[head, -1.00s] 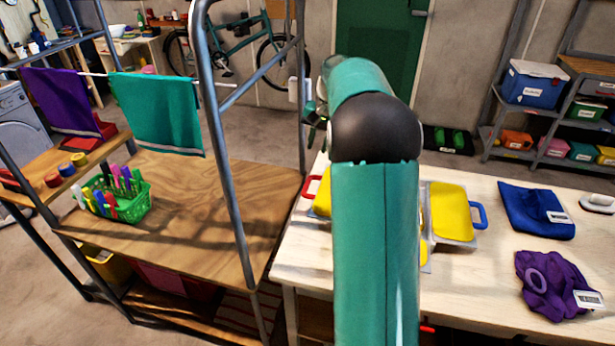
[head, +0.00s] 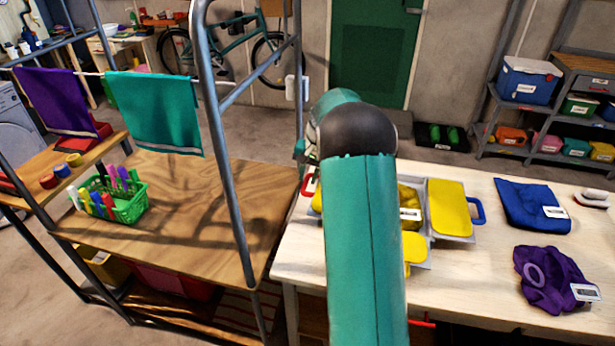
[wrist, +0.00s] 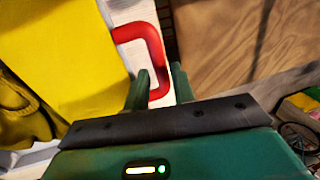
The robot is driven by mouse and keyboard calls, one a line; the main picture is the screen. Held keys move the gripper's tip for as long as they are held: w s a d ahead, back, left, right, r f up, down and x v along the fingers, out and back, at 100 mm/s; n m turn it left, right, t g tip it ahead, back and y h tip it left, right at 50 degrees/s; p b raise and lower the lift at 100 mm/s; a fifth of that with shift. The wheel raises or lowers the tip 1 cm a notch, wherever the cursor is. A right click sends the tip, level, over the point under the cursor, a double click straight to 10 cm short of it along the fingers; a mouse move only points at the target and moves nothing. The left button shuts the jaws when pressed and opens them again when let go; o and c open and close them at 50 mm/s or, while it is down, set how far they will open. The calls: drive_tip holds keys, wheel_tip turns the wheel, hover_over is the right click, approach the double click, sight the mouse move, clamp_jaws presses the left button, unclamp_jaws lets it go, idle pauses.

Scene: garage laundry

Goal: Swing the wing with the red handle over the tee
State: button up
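The red handle (head: 309,185) shows left of my arm in the head view, beside a sliver of its yellow wing (head: 317,203). In the wrist view the wing (wrist: 65,50) is a flat yellow panel, with the red handle (wrist: 154,45) at its right edge. My gripper (wrist: 160,88) has its two green fingers apart, with a bar of the handle showing between them; I cannot tell whether they touch it. A crumpled yellow tee (head: 408,195) with a white label lies in the middle, partly behind my arm, and at lower left in the wrist view (wrist: 22,115).
Right of the tee is a yellow wing (head: 449,210) with a blue handle (head: 478,210); a smaller yellow panel (head: 414,250) is nearer. Blue cloth (head: 532,205) and purple cloth (head: 550,280) lie right on the table. A metal rack post (head: 225,160) stands left.

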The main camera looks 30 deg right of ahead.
drive_tip(key=shift+w+a+f, duration=0.1)
drive_tip(key=shift+f, duration=0.3)
clamp_jaws()
drive_tip(key=shift+r, duration=0.1)
